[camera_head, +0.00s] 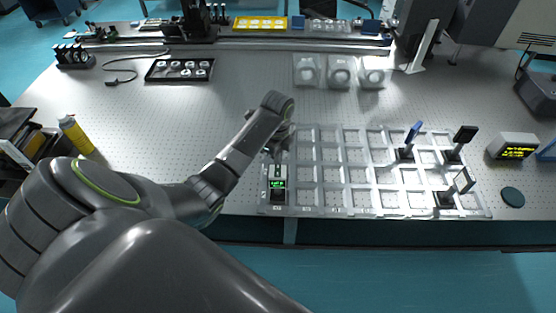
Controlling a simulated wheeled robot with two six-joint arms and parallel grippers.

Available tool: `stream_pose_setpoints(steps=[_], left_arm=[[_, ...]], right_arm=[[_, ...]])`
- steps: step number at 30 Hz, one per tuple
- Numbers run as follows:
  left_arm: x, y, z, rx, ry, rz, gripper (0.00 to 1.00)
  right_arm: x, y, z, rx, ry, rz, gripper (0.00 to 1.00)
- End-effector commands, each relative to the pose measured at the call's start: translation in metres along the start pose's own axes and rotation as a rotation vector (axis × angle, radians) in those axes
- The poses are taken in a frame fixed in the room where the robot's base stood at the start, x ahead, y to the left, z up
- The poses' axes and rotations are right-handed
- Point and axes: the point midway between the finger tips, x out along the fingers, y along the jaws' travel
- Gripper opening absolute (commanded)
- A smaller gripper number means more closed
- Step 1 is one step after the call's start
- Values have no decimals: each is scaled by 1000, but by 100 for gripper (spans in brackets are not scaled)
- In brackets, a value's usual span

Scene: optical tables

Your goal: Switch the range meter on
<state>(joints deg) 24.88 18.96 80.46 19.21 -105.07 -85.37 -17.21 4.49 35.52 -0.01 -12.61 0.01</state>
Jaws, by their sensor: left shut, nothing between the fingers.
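A small dark device with a pale top and a lit green display (278,184), which looks like the range meter, sits upright in the front left cell of the clear gridded tray (333,211). The text on its display is too small to read. My left arm reaches in from the left, and my left gripper (276,151) points down just behind and above the device. It is shut and empty. Whether its tips touch the device I cannot tell. My right gripper is not in view.
Small mounted optics (405,153) stand in the tray's right cells. A white box with a yellow display (516,148) and a dark round disc (512,196) lie right of the tray. A yellow bottle (75,135) stands at left.

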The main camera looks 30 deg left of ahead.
Motion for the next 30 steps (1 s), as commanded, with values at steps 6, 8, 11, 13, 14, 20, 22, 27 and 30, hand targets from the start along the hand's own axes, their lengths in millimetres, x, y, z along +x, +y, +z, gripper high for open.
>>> stream_pose_setpoints(steps=[6, 8, 11, 13, 14, 20, 22, 27, 30], left_arm=[[0, 0, 0, 0, 0, 0, 0], [1, 0, 0, 0, 0, 0, 0], [2, 0, 0, 0, 0, 1, 0], [3, 0, 0, 0, 0, 1, 0], [4, 0, 0, 0, 0, 1, 0], [7, 0, 0, 0, 0, 1, 0], [8, 0, 0, 0, 0, 1, 0], [11, 0, 0, 0, 0, 1, 0], [12, 0, 0, 0, 0, 1, 0]], right_arm=[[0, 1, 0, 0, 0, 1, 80], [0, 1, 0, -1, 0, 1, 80], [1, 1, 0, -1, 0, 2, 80], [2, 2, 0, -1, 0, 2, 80], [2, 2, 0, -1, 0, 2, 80], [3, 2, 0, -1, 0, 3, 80], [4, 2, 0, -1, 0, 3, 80], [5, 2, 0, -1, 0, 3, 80], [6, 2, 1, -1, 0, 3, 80]])
